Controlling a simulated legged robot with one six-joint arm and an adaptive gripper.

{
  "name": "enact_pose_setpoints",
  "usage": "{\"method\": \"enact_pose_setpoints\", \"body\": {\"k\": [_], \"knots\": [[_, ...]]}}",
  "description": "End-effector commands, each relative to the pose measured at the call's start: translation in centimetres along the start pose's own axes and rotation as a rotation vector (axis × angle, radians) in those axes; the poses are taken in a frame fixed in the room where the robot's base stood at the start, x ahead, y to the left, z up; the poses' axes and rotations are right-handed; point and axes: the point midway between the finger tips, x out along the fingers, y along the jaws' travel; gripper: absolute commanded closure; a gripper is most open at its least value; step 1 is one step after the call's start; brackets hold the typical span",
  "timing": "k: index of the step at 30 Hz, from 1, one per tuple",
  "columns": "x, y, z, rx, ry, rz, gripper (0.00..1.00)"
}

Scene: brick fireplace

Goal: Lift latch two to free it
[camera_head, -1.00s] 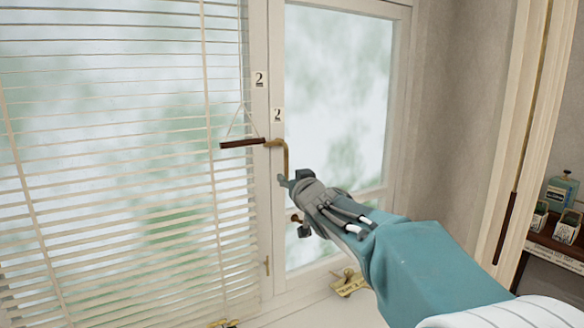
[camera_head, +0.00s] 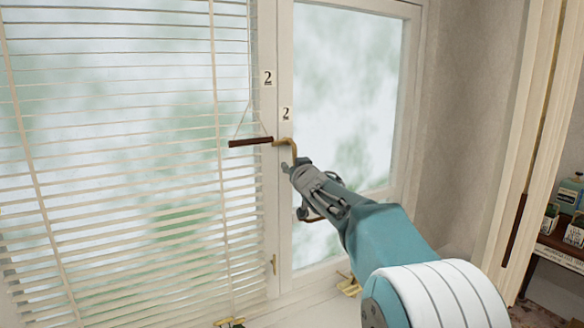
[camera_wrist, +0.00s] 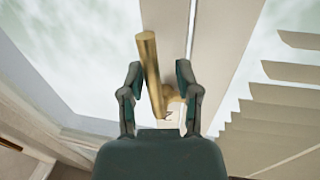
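Latch two is a brass window handle (camera_head: 288,147) on the white frame below two "2" labels (camera_head: 286,114). Its upper bend shows in the head view, and my gripper hides its lower part. In the wrist view the brass bar (camera_wrist: 151,75) stands between my two fingers, a little nearer the left one. My gripper (camera_head: 292,168) is at the handle in the head view. In the wrist view its fingers (camera_wrist: 158,85) are apart, with gaps visible beside the bar, so it is open around the handle without a visible grip.
A dark wooden bar (camera_head: 250,142) hangs on cords just left of the latch, by the white blinds (camera_head: 130,200). Brass hardware (camera_head: 349,285) sits on the sill below. A shelf with bottles (camera_head: 569,193) stands at the far right.

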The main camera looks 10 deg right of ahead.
Motion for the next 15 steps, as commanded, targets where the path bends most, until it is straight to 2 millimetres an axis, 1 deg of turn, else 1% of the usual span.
{"method": "enact_pose_setpoints", "body": {"k": [1, 2, 15], "knots": [[-0.02, 0.06, 0.01, 0.000, 0.000, 0.001, 0.96], [-0.01, 0.05, 0.00, 0.000, 0.000, 0.001, 1.00], [0.12, -0.04, -0.05, -0.028, 0.006, 0.001, 1.00]]}}
